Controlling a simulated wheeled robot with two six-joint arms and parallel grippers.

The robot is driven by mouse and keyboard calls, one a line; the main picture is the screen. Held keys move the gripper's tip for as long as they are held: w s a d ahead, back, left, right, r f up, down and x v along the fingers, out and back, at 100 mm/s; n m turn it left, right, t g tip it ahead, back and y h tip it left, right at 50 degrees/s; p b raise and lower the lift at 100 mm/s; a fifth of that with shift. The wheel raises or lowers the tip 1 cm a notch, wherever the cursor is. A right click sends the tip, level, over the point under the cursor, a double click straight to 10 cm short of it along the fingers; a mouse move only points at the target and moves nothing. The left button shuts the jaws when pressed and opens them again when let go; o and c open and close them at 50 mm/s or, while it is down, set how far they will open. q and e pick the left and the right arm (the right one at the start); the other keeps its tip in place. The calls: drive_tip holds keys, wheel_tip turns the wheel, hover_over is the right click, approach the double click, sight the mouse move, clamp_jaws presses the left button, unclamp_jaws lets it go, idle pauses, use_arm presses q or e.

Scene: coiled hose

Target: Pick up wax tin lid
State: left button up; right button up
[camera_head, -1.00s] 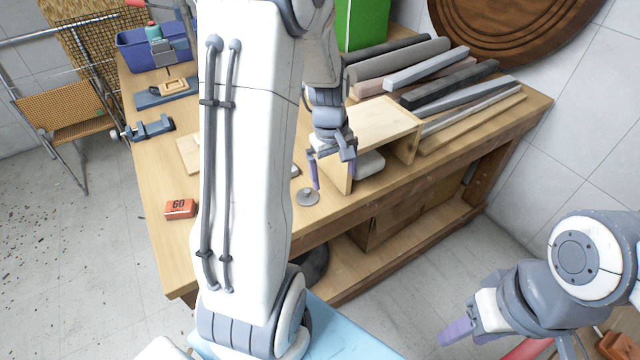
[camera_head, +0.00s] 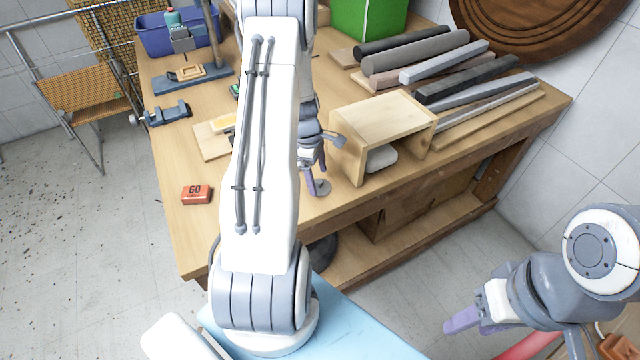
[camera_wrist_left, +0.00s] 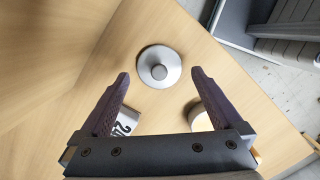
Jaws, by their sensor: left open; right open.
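The wax tin lid is a grey round disc with a raised centre knob, lying on the bench near its front edge. It shows whole in the left wrist view (camera_wrist_left: 159,66), just beyond and between the two fingertips. In the head view the lid (camera_head: 322,187) is partly hidden by my left gripper (camera_head: 316,177). My left gripper is open and empty, pointing down at the lid with its purple fingers apart. My right gripper (camera_head: 464,321) is open and empty, off the bench at the lower right; only part of it shows.
A wooden box (camera_head: 390,118) open at the front stands close right of my left gripper, with a pale object inside. An orange block marked 60 (camera_head: 197,194) lies to the left. A block marked 240 (camera_wrist_left: 127,121) and a round tin (camera_wrist_left: 201,121) lie under my left fingers.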

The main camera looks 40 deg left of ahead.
use_arm(q)
wheel_tip(320, 180, down, 2)
drive_tip(key=shift+d+f, duration=0.1)
drive_tip(key=shift+d, duration=0.05)
drive_tip(key=c, duration=1.2)
